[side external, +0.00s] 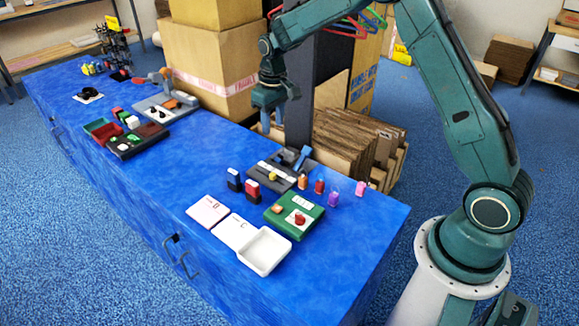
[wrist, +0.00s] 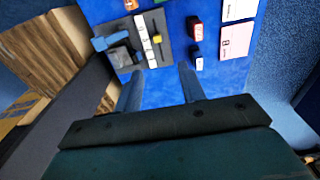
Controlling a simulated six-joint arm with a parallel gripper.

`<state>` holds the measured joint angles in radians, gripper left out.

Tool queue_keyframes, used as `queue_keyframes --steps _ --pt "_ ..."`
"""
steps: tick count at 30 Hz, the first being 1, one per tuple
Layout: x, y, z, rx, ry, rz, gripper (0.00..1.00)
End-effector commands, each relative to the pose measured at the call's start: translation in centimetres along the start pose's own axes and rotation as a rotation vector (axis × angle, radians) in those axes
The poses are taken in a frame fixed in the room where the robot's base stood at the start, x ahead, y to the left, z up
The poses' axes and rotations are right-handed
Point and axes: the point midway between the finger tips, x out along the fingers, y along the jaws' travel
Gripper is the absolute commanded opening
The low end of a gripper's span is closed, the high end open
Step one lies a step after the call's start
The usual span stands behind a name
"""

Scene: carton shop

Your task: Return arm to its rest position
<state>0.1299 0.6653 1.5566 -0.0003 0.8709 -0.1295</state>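My teal arm rises from its pale base at the right and reaches left over the blue table (side external: 150,190). My gripper (side external: 272,122) hangs above the table's back edge, in front of the cardboard boxes. In the wrist view my gripper (wrist: 160,82) has its two fingers apart, with only blue surface between them. It is open and holds nothing. It touches none of the things on the table.
Several small bottles, a green box (side external: 280,222) and a white tray (side external: 264,250) lie toward the front. Cardboard boxes (side external: 210,65) and stacked cardboard (side external: 345,145) stand behind.

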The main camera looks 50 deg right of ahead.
Motion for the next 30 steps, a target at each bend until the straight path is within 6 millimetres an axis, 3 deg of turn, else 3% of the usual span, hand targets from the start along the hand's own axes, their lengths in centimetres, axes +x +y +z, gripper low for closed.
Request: queue_keyframes --steps 6,15,30 --pt "-5.6 -1.1 2.5 -0.001 0.054 0.005 0.40" --pt "-11.8 -2.5 7.0 -0.001 0.124 0.010 0.40" --pt "-18.6 -4.6 16.2 0.000 0.239 0.011 0.40"
